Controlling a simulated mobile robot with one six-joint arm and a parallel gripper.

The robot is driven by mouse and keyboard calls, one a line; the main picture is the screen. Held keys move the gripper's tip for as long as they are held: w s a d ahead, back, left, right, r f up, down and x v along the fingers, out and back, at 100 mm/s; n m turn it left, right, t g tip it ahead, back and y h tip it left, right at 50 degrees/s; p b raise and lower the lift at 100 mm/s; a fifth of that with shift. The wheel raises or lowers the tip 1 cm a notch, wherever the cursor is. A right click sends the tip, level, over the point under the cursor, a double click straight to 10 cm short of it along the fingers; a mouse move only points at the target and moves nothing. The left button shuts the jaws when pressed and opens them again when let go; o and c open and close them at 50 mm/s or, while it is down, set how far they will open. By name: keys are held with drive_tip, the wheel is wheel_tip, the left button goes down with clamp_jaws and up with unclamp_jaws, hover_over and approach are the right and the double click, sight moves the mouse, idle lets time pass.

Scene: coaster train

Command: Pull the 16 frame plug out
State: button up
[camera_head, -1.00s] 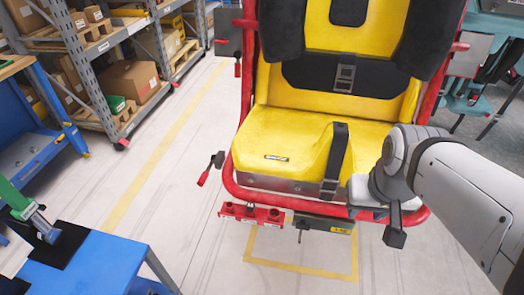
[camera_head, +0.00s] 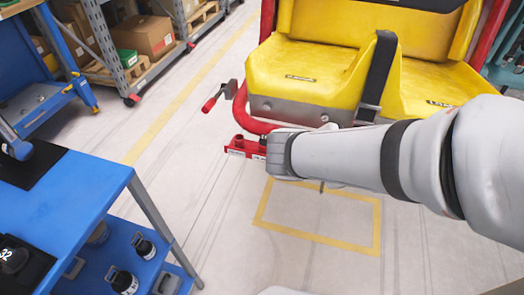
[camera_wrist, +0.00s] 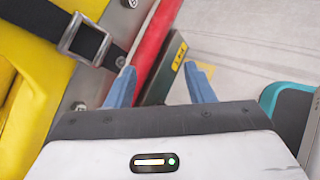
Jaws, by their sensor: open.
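My gripper (camera_wrist: 160,70) is open, with its two blue fingers apart and nothing held between them. In the wrist view, a dark block with a yellow label (camera_wrist: 177,58) shows beyond and between the fingertips, beside the red frame tube (camera_wrist: 153,38); I cannot tell the gap in depth. In the head view, my arm's end hides the fingers and this block. A red socket bracket (camera_head: 240,148) under the yellow seat (camera_head: 300,68) sticks out left of my wrist; its right part is hidden. No plug marked 16 can be made out.
A blue cart (camera_head: 85,190) stands at lower left; its top bears a black part marked 32 (camera_head: 14,262), its lower shelf several dark cylinders (camera_head: 123,281). A belt buckle (camera_wrist: 84,40) lies near the left finger. A lever (camera_head: 220,97) juts left. Floor between is clear.

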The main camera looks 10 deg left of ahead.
drive_tip(key=w+a+f+n+t+y+b, duration=0.1)
drive_tip(key=w+a+f+n+t+b, duration=0.1)
drive_tip(key=a+f+n+t+b, duration=0.55)
drive_tip(key=n+t+y+b, duration=0.2)
drive_tip(key=n+t+y, duration=0.1)
drive_tip(key=n+y, duration=0.35)
approach(263, 141)
drive_tip(key=w, duration=0.3)
drive_tip(key=shift+g, duration=0.25)
drive_tip(key=w, duration=0.2)
drive_tip(key=w+b, duration=0.1)
drive_tip(key=w, duration=0.2)
drive_tip(key=w+b, duration=0.1)
drive_tip(key=w, duration=0.1)
drive_tip(key=shift+w+d+r, duration=0.15)
drive_tip(key=shift+w+d, duration=0.15)
drive_tip(key=shift+w, duration=0.1)
drive_tip(key=shift+c, duration=0.6)
clamp_jaws()
